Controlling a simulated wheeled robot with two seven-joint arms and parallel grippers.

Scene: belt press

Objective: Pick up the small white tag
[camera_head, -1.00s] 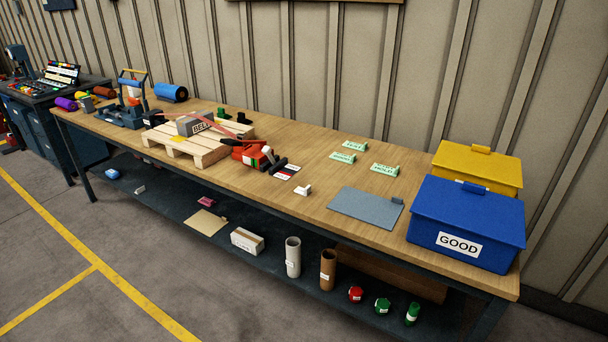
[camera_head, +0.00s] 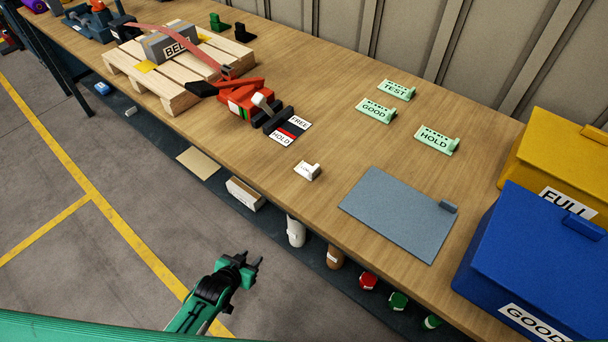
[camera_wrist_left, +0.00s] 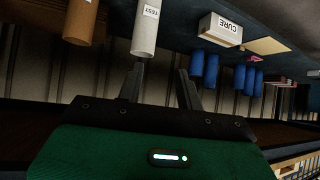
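The small white tag (camera_head: 307,171) sits on the wooden table near its front edge, left of the grey plate and just in front of the black-and-white FREE/HOLD card. It has small dark lettering and a raised white block. My left gripper (camera_head: 252,263) is below and left of the tag in the head view, out in front of the table's edge. It is empty, with its two fingers apart. In the left wrist view the fingers (camera_wrist_left: 158,85) also stand apart with nothing between them. My right gripper is not in view.
The wooden table (camera_head: 320,120) carries a pallet (camera_head: 205,57), a red-and-black tool (camera_head: 243,100), green tags such as HOLD (camera_head: 436,141), a grey plate (camera_head: 400,212) and blue (camera_head: 530,265) and yellow (camera_head: 560,165) boxes. Tubes and a CURE box (camera_wrist_left: 220,29) lie on the lower shelf.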

